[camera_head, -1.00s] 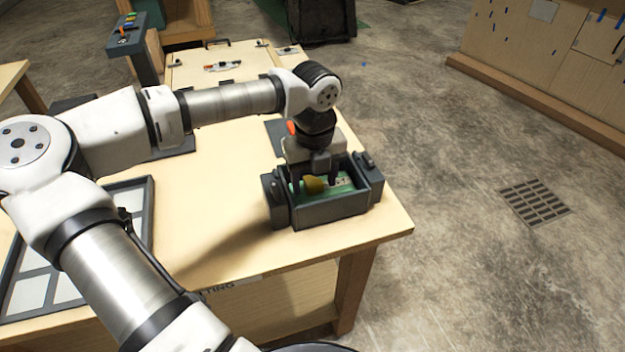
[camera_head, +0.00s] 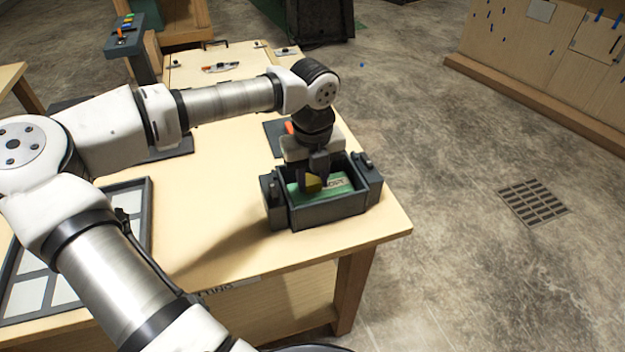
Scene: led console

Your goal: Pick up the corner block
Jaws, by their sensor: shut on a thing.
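I cannot tell whether the block still touches the floor of the box.
The box walls and its side blocks stand close around my gripper. A grey-framed tray with pale panels (camera_head: 148,225) lies at the left of the wooden table (camera_head: 215,190). A wooden panel (camera_head: 240,62) with latches is at the back. The table middle is clear.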

